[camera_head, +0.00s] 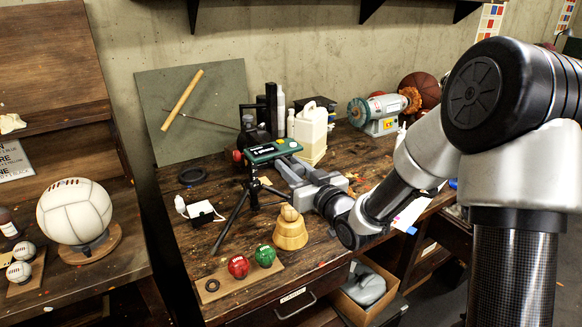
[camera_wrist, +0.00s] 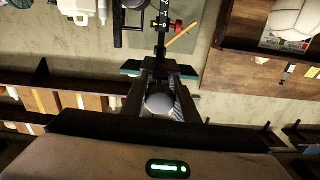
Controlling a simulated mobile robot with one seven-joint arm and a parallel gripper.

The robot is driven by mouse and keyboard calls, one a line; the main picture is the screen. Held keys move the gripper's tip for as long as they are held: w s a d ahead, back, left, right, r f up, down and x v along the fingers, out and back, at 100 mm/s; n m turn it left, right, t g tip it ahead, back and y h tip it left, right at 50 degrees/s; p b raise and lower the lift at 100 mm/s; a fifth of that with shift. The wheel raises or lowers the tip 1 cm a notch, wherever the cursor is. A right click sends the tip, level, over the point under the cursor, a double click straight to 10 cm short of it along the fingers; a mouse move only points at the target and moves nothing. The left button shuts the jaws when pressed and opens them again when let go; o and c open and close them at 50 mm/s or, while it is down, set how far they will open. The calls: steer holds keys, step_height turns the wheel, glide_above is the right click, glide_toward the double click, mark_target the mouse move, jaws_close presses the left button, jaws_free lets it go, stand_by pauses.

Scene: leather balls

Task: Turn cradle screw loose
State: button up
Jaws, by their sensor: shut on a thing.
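A dark green device (camera_head: 272,150) sits on top of a black tripod (camera_head: 240,205) on the workbench. My gripper (camera_head: 285,165) comes in from the right, level with the device and close against its near right side. In the wrist view, my gripper (camera_wrist: 162,92) has its dark fingers around a grey round knob (camera_wrist: 160,104), apparently the cradle screw. Parts of the green device (camera_wrist: 188,72) show behind the fingers. The screw's shaft and its exact contact with the fingers are hidden. In the head view the knob cannot be made out.
A black stand with a red knob (camera_head: 238,156) is close behind the device. A white jug (camera_head: 311,132) and a grinder (camera_head: 378,113) stand farther back. A yellow bell-shaped block (camera_head: 290,232), a red ball (camera_head: 238,266) and a green ball (camera_head: 265,256) are in front.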

steer(key=shift+f+n+b, duration=0.15)
steer(key=shift+n+b, duration=0.15)
steer(key=shift+b, duration=0.3)
steer(key=n+b, duration=0.9)
steer(key=n, duration=0.2)
steer(key=n+b, duration=0.9)
steer(key=n, duration=0.2)
steer(key=r+n+b, duration=0.1)
steer(key=n+b, duration=0.8)
steer(key=n, duration=0.1)
steer(key=shift+n, duration=0.4)
steer(key=shift+f, duration=0.1)
